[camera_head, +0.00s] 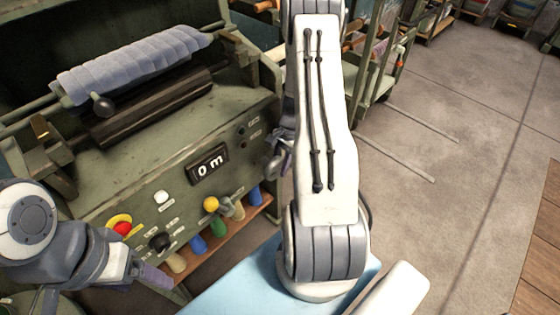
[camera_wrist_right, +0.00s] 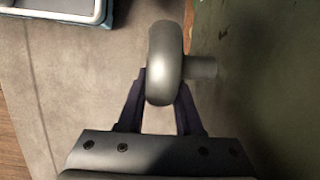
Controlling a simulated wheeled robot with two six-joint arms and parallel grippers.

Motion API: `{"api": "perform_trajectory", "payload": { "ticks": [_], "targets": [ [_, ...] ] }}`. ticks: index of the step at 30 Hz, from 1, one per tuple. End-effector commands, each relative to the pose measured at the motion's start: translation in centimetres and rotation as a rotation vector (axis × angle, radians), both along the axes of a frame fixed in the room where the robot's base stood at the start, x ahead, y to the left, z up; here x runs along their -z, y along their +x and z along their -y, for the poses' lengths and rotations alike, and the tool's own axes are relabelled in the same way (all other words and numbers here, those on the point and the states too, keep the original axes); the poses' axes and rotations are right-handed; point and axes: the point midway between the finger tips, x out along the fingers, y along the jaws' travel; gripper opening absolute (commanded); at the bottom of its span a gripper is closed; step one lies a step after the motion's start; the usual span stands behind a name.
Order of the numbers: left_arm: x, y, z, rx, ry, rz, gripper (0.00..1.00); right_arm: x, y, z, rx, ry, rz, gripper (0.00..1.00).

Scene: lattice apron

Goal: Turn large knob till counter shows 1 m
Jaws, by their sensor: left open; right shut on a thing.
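The large knob (camera_wrist_right: 165,65) is a grey rounded wheel on a short shaft, sticking out from the green machine's side. My right gripper (camera_wrist_right: 163,88) has its two dark fingers on either side of the knob and is shut on it. In the head view my right arm hides most of the knob. The counter (camera_head: 208,164) on the machine's front panel is a black window reading "0 m". My left gripper (camera_head: 152,274) is open and empty, low in front of the panel's bottom left, apart from the counter and knob.
The green machine (camera_head: 110,190) carries a grey quilted roll (camera_head: 130,65) above a black roller (camera_head: 150,108). The panel has a red button (camera_head: 122,228), a black knob (camera_head: 160,242), a white button (camera_head: 161,197) and a yellow ball (camera_head: 210,204). Bare floor (camera_head: 450,150) lies right.

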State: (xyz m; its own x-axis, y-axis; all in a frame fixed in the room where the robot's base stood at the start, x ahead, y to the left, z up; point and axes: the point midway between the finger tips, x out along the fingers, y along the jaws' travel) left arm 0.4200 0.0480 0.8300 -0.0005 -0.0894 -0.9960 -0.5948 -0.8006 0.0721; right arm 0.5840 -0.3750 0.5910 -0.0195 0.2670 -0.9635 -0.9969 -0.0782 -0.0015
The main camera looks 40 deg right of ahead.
Motion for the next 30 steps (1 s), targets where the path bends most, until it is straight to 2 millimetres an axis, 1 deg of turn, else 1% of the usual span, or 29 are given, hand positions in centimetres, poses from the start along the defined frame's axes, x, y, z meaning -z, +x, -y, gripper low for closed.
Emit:
{"api": "perform_trajectory", "payload": {
  "ticks": [1, 4, 13, 17, 24, 30],
  "targets": [
    [-0.5, 0.0, 0.0, 0.000, 0.000, 0.000, 0.76, 0.0, 0.0, 0.1, 0.006, 0.050, -0.006, 0.00],
    [-0.6, 0.0, 0.0, 0.000, 0.000, 0.000, 0.76, 0.3, 0.0, 0.0, 0.005, 0.144, -0.012, 0.00],
    [-0.1, 0.0, 0.0, 0.000, 0.000, 0.000, 0.76, 1.2, 0.0, -0.4, 0.003, 0.427, -0.031, 0.00],
    [0.6, 0.0, 0.0, 0.000, 0.000, 0.000, 0.76, 1.5, 0.0, -0.6, 0.002, 0.549, -0.041, 0.00],
    [2.6, 0.0, 0.0, 0.000, 0.000, 0.000, 0.76, 2.0, 0.0, -1.1, 0.001, 0.758, -0.057, 0.00],
    [4.1, 0.0, 0.0, 0.000, 0.000, 0.000, 0.76, 2.0, 0.0, -1.4, 0.000, 0.893, -0.067, 0.00]
  ]
}}
